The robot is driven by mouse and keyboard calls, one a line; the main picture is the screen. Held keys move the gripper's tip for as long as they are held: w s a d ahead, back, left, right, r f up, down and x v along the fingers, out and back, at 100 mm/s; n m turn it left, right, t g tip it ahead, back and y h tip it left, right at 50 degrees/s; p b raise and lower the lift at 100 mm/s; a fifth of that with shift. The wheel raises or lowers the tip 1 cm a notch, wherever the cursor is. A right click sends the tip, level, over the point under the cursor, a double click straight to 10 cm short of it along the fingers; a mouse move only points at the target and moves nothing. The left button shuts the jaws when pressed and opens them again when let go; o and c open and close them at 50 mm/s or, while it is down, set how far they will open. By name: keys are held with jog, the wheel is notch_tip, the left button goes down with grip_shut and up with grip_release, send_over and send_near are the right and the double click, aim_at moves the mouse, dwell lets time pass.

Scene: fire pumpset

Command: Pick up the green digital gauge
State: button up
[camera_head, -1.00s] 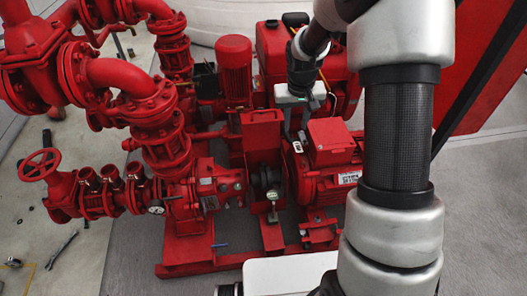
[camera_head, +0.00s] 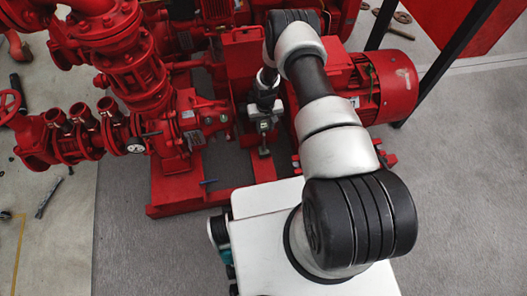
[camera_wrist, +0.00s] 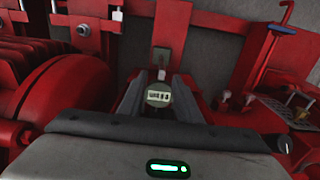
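The green digital gauge (camera_wrist: 158,97) is small and round with a pale number display. In the wrist view it shows between the two fingers of my gripper (camera_wrist: 160,82). The fingers stand apart, one on each side of it, and the gripper looks open. I cannot tell whether either finger touches the gauge. In the head view my gripper (camera_head: 264,120) points down in front of the red pump set, near the middle of its base. My gripper hides most of the gauge there.
Red pump piping and valves (camera_head: 125,60) stand at the left, with a white-faced dial (camera_head: 135,147). A red motor (camera_head: 385,85) stands to the right of my gripper. A blue-handled lever (camera_wrist: 282,28) shows in the wrist view.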

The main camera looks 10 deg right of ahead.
aim_at(264, 142)
jog(key=f+b, duration=0.1)
jog(key=f, duration=0.5)
jog(key=f+b, duration=0.2)
jog(key=f, duration=0.4)
jog(key=shift+w+a+f, duration=0.15)
jog(key=shift+a, duration=0.05)
jog(key=shift+c, duration=0.4)
grip_shut()
jog(key=shift+w, duration=0.1)
dwell(0.4)
